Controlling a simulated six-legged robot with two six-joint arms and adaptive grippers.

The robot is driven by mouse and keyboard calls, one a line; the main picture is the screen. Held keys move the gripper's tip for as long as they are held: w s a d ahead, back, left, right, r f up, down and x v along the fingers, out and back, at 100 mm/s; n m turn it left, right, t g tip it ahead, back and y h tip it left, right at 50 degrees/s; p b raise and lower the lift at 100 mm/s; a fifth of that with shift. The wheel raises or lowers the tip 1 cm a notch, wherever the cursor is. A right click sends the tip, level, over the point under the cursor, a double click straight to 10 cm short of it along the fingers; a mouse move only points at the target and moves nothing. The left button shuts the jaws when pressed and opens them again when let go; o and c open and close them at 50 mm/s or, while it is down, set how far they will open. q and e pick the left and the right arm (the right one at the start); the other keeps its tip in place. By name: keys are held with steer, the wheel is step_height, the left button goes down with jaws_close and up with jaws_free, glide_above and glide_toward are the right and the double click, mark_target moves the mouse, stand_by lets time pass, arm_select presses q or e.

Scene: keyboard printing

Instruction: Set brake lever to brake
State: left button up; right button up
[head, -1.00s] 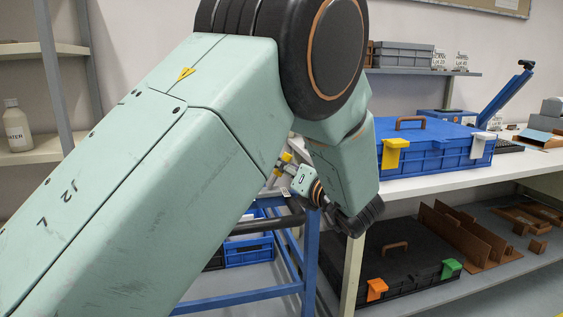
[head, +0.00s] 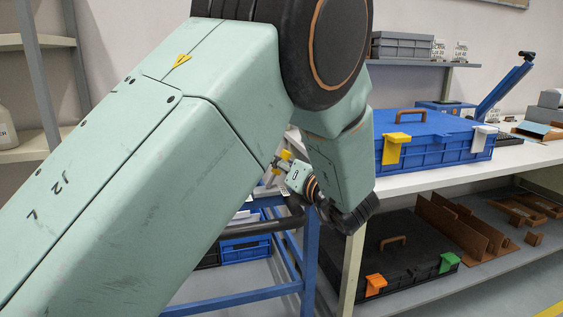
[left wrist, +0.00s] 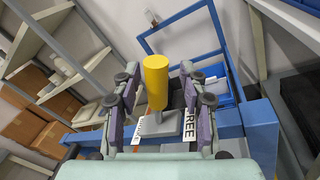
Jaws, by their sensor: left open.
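The brake lever's yellow grip (left wrist: 156,82) stands in the middle of the left wrist view, on a grey base (left wrist: 158,122). A label reading FREE (left wrist: 215,118) is at its right; a second label (left wrist: 138,130) at its left is not readable. My left gripper (left wrist: 158,75) is open, with one finger on each side of the yellow grip and gaps showing between. In the head view my left wrist (head: 298,180) is partly hidden behind my own arm, with small yellow parts (head: 285,155) beside it. My right gripper is not in view.
A blue cart frame (head: 300,245) stands below my wrist. To the right, a white bench (head: 430,178) carries a blue case (head: 440,135) with yellow and white latches. A black case (head: 395,262) sits on the lower shelf. Shelving (head: 50,95) stands at the left.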

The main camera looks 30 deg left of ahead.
arm_select(q)
steer(key=shift+s+d+r, duration=0.15)
steer(key=shift+s+r, duration=0.05)
steer(key=shift+s, duration=0.1)
steer(key=c, duration=0.3)
steer(key=shift+w+f, duration=0.1)
steer(key=shift+w, duration=0.05)
jaws_close()
